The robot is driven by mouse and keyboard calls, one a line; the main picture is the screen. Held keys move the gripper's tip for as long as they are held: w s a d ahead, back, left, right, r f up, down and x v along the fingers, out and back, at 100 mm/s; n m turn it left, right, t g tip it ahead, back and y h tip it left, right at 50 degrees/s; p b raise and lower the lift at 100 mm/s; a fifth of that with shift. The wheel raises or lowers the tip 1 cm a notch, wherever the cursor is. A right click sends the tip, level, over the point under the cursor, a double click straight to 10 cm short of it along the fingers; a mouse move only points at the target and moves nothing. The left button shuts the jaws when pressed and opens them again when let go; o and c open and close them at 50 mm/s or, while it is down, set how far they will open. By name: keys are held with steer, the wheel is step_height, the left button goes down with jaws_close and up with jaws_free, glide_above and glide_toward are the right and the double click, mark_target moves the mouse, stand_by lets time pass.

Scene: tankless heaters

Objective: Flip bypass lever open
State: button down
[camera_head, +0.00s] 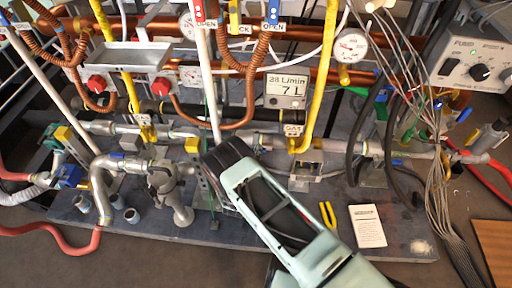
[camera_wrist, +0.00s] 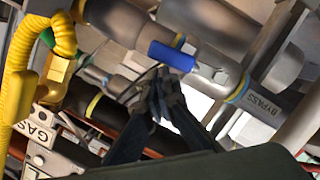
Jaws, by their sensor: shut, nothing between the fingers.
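In the wrist view a blue lever (camera_wrist: 172,55) sits on a grey metal pipe, and a BYPASS label (camera_wrist: 262,105) is on the pipe to its right. I take this blue lever for the bypass lever. My gripper (camera_wrist: 163,88) is shut and empty, with its dark fingertips just below the lever in the picture. I cannot tell whether they touch it. In the head view my gripper (camera_head: 226,153) shows as a dark shape in front of the pipe row. Its fingertips and the lever are not clear there.
A yellow gas hose (camera_wrist: 58,35) hangs at the left of the wrist view. In the head view, a pressure gauge (camera_head: 350,46), a flow display (camera_head: 286,90) and copper pipes crowd the back. Yellow pliers (camera_head: 327,214) and a paper card (camera_head: 367,226) lie on the board's front.

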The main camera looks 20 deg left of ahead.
steer(key=shift+d+f, duration=0.25)
steer(key=shift+f, duration=0.2)
steer(key=shift+d+f+b, duration=0.15)
steer(key=shift+b, duration=0.15)
steer(key=shift+s, duration=0.1)
stand_by(0.3)
